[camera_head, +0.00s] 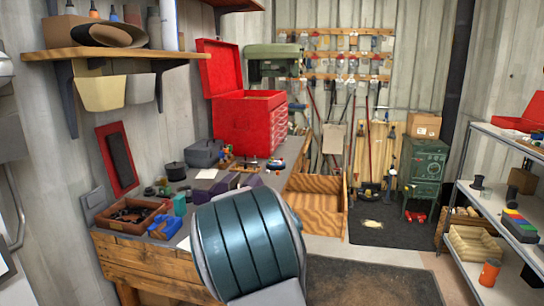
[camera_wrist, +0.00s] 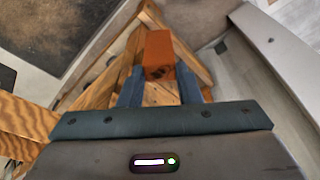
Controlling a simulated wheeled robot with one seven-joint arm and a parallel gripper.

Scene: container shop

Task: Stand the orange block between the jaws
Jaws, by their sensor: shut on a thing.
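My gripper (camera_wrist: 161,78) is shut on the orange block (camera_wrist: 159,50) in the wrist view. Its two blue fingers flank the near end of the block, and the block's far part sticks out beyond them. Wooden framing and floor show behind the block. In the head view my own arm fills the lower middle and hides the gripper and the block. A blue object (camera_head: 164,227) at the left front of the workbench may be a vise; I cannot make out its jaws clearly.
The workbench (camera_head: 150,262) carries a brown tray (camera_head: 129,230) of small parts, dark purple blocks (camera_head: 216,188) and a red tool chest (camera_head: 247,123). A shelf rack (camera_head: 487,200) stands at right, with an orange cylinder (camera_head: 489,272). Floor between bench and rack is open.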

